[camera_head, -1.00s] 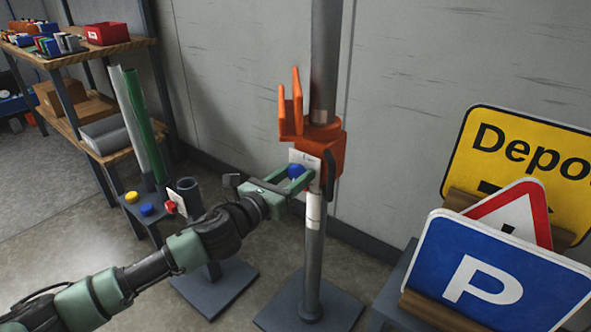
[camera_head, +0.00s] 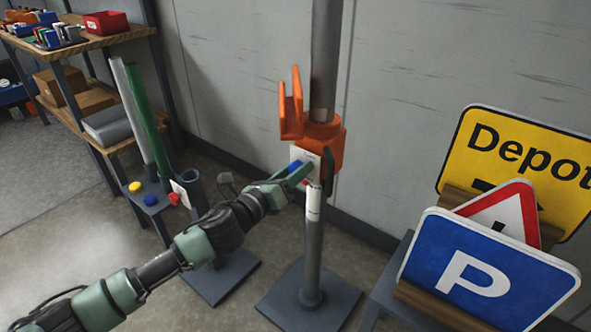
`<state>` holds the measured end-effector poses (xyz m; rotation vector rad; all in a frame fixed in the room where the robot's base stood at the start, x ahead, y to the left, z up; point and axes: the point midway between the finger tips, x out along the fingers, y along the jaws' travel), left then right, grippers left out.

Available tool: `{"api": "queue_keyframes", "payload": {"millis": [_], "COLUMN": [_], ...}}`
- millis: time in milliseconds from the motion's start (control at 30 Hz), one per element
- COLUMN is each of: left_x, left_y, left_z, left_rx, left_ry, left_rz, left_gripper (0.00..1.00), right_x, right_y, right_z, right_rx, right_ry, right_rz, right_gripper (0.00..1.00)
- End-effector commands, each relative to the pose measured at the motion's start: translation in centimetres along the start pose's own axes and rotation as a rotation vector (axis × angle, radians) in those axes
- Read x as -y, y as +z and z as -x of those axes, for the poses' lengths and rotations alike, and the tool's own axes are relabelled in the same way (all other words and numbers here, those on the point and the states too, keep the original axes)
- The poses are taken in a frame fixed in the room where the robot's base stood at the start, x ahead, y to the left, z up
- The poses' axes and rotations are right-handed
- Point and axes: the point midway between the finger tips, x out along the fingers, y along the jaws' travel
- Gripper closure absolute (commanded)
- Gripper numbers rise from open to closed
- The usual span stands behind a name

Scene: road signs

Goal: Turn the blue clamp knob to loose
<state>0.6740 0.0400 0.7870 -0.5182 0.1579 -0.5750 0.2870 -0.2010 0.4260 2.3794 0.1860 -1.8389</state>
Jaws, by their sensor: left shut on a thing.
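The blue clamp knob (camera_head: 294,166) sits at the white plate (camera_head: 303,156) on the front of the orange clamp bracket (camera_head: 326,143), which is fixed on a grey upright post. My left gripper (camera_head: 296,174), with green fingers, reaches in from the lower left and is shut on the blue knob. The fingers hide part of the knob and the plate. A small red mark shows just beside the fingertips on the plate; its details are too small to tell. My right gripper is not in view.
A stand with yellow, blue and red knobs (camera_head: 149,200) is left of my arm. Road signs, including a blue parking sign (camera_head: 480,270) and a yellow Depot sign (camera_head: 520,160), stand in a rack at right. A shelf (camera_head: 90,45) is at back left.

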Motion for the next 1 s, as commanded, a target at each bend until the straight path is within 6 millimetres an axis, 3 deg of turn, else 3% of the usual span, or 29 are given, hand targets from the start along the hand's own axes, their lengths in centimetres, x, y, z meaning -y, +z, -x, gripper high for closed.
{"api": "queue_keyframes", "payload": {"millis": [233, 267, 300, 333, 700, 1000], "left_x": [0.0, 0.0, 0.0, 0.0, 0.0, -0.1], "left_y": [0.0, 0.0, 0.0, 0.0, 0.0, 0.0], "left_z": [0.0, 0.0, 0.0, 0.0, 0.4, 5.2], "left_rx": [0.001, 0.001, 0.001, 0.001, 0.000, -0.002], "left_ry": [0.001, 0.001, 0.001, 0.001, 0.000, 0.002], "left_rz": [-0.001, -0.001, -0.001, -0.001, -0.001, -0.001], "left_gripper": [0.97, 0.52, 0.40, 0.35, 0.35, 0.35], "right_x": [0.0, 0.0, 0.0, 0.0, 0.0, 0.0], "right_y": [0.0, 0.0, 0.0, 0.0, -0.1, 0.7], "right_z": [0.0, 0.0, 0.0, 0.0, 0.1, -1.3], "right_rx": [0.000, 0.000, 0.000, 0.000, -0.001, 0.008], "right_ry": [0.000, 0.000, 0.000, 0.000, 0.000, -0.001], "right_rz": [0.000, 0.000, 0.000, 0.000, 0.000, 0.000], "right_gripper": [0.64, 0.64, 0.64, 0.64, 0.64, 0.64]}}
